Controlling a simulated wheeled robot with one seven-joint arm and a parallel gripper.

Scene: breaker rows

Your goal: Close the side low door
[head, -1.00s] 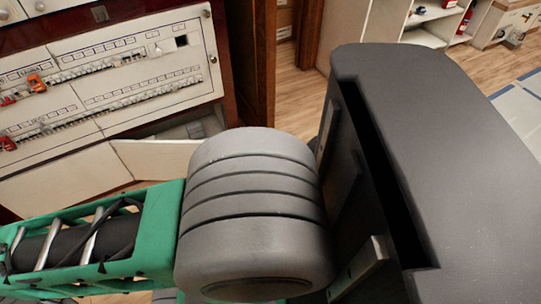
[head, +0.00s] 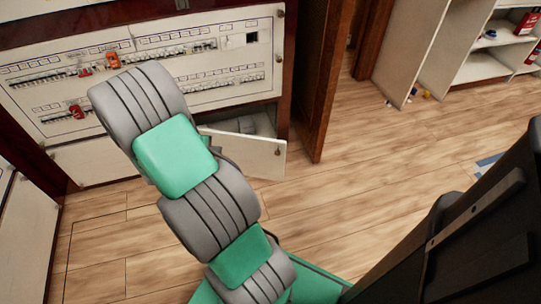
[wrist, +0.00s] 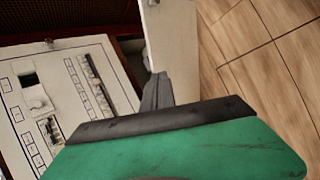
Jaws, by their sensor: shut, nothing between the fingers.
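The side low door (head: 258,155) is a white panel below the breaker cabinet (head: 268,65), at its right end. It stands ajar, with a dark gap behind its top edge. A small dark knob shows near its right edge. In the wrist view the door (wrist: 170,40) runs down from the top centre. My gripper (wrist: 158,82) is shut and empty, with its dark fingertips close to the door; I cannot tell whether they touch it. In the head view my arm hides the gripper and part of the door.
Rows of breakers with several red pieces (head: 113,60) fill the cabinet face. White shelves (head: 490,55) stand at the back right. The wooden floor (head: 360,190) right of the door is clear.

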